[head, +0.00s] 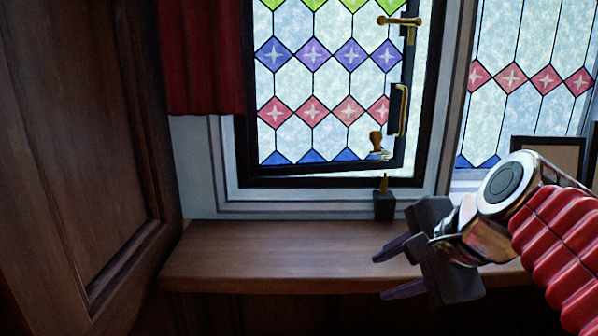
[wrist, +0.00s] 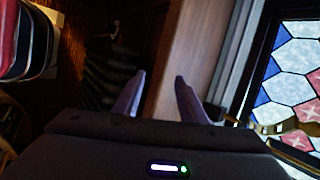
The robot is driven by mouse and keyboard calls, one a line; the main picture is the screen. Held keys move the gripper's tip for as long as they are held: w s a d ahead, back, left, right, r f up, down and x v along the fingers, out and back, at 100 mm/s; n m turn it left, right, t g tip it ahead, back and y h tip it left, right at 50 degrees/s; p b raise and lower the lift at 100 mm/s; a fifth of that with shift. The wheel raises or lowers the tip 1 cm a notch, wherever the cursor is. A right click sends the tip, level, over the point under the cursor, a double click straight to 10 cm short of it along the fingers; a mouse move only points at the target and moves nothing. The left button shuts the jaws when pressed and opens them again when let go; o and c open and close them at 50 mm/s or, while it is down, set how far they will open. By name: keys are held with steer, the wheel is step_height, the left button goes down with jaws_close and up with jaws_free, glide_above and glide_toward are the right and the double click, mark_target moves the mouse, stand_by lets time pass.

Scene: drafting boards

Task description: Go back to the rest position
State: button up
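My gripper (head: 381,277) is at the lower right in the head view, in front of the wooden sill, with its dark fingers pointing left. The fingers are apart and nothing is between them. In the wrist view the two purplish fingertips (wrist: 159,76) are also apart and empty, with the brown sill edge behind and to the right of them. My red ribbed arm comes in from the right. It hides the right end of the sill.
The sill (head: 270,255) is bare to the left of my gripper. A small dark block with a brass-coloured tip (head: 384,207) stands at its back. A stained-glass window (head: 315,80) with brass fittings is behind. A wooden panel (head: 85,160) bounds the left; a red curtain (head: 200,60) hangs above.

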steer(key=s+f+n+h, duration=0.1)
steer(key=s+f+n, duration=0.4)
steer(key=f+n, duration=0.2)
steer(key=s+d+f+n+g+h, duration=0.1)
steer(key=s+f+n+h, duration=0.1)
steer(key=s+f+n, duration=0.3)
steer(key=shift+s+f+n+g+h, duration=0.15)
steer(key=shift+f+n+g+h, duration=0.15)
steer(key=shift+f+n, duration=1.4)
steer(key=shift+d+r, duration=0.1)
steer(key=shift+c, duration=0.2)
